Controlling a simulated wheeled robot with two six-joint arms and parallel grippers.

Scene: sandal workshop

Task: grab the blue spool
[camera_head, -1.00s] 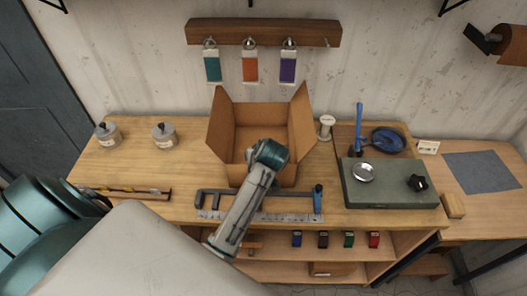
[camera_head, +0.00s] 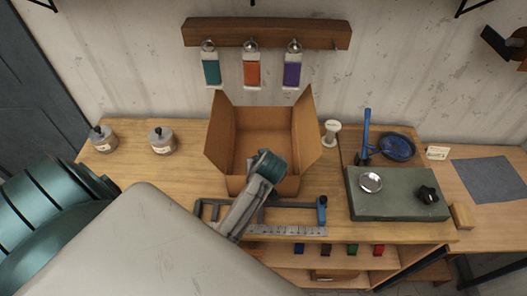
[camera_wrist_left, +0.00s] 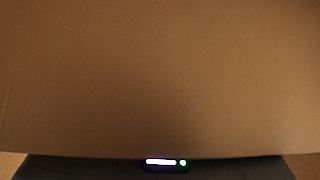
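A small blue item (camera_head: 299,249), which looks like the blue spool, stands at the left of a row on the shelf under the bench top. It is small and partly shaded. My left arm comes in from the left, and its teal joint overlaps the front of the cardboard box (camera_head: 222,140). The left gripper's fingers cannot be made out in the head view. The left wrist view is filled by plain cardboard (camera_wrist_left: 160,80), with a dark part bearing a lit strip at the bottom edge. No spool shows there. My right gripper is not in view.
Dark red, green and red items (camera_head: 378,250) stand beside the blue one. A white spool (camera_head: 331,133) stands right of the box. A clamp (camera_head: 322,208) and ruler (camera_head: 290,231) lie along the bench's front edge. A grey-green slab (camera_head: 390,205) lies at right.

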